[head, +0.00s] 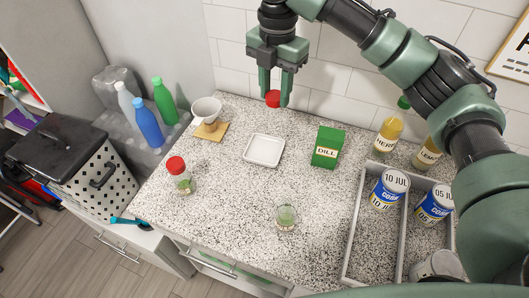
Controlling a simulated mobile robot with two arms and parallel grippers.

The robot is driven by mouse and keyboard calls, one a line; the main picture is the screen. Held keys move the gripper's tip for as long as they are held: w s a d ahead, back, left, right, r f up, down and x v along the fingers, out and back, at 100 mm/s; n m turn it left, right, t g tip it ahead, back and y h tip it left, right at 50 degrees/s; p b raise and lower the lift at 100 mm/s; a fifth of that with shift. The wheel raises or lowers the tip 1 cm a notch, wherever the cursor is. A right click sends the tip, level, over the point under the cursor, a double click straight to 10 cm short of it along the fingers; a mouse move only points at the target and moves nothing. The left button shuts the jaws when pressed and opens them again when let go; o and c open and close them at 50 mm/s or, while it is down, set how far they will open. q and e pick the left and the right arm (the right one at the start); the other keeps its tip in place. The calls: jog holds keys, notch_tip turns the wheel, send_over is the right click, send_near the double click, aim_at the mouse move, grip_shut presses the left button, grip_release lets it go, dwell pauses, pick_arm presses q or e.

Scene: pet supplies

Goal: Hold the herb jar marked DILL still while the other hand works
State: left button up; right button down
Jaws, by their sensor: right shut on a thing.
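My right gripper (274,97) is shut on a red lid (272,98) and holds it above the back of the counter. An open glass jar (287,218) with green contents stands upright near the counter's front, with no lid on it. No label can be read on it. My left gripper is not in view.
A grey divided tray (357,232) at the right holds dated cans (389,190). Yellow bottles (386,137) stand behind it. A white cup (206,111) sits on a tan mat at the back left. The speckled counter around the open jar is clear.

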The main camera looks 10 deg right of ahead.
jog(key=w+a+n+b, duration=0.1)
jog(key=w+a+n, duration=0.1)
jog(key=n, duration=0.5)
jog(key=p, duration=0.2)
send_near(265, 150)
notch_tip(265, 150, down, 7)
jog(key=shift+a+r, duration=0.1)
jog(key=shift+r, duration=0.05)
jog(key=c, duration=1.3)
grip_release()
jog(key=shift+o, duration=0.2)
notch_tip(265, 150, up, 12)
jog(key=b, duration=0.2)
jog(key=shift+b, duration=0.4)
